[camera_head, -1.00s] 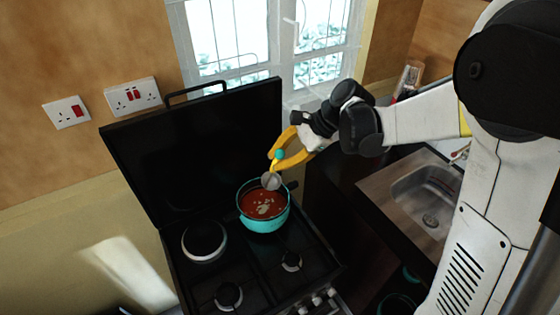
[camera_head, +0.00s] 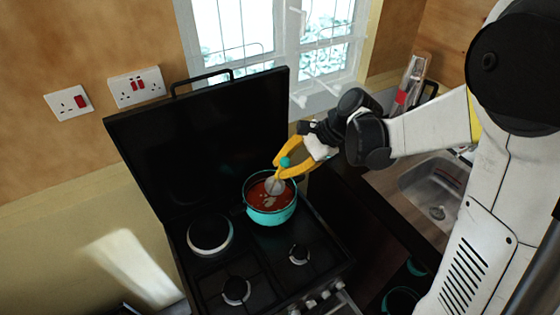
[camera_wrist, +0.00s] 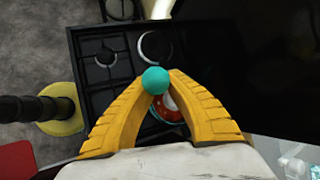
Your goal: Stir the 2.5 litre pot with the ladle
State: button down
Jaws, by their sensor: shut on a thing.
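The teal pot (camera_head: 270,216) stands on the back right burner of the black stove and holds red soup with pale bits. My gripper (camera_head: 284,165) has yellow fingers shut on the ladle, by the teal knob at its top. The ladle's grey head (camera_head: 274,186) hangs over the pot's opening, at or near the soup; I cannot tell how deep it sits. In the wrist view the teal knob (camera_wrist: 155,80) is between the fingertips, and part of the pot (camera_wrist: 169,108) shows below, partly hidden by the right finger.
The stove's raised black lid (camera_head: 205,140) stands behind the pot. A front burner (camera_head: 235,290) and the other burners are empty. A sink (camera_head: 432,190) lies to the right, and a window (camera_head: 275,45) is behind.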

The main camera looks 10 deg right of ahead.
jog(key=shift+s+f+b, duration=0.35)
jog(key=shift+f+b, duration=0.05)
jog(key=shift+f, duration=0.35)
jog(key=w+a+f+b, duration=0.1)
jog(key=w+f+b, duration=0.2)
jog(key=f+b, duration=0.5)
jog(key=shift+w+a+f, duration=0.2)
jog(key=shift+w+f, duration=0.15)
jog(key=shift+f, duration=0.2)
jog(key=shift+s, duration=0.1)
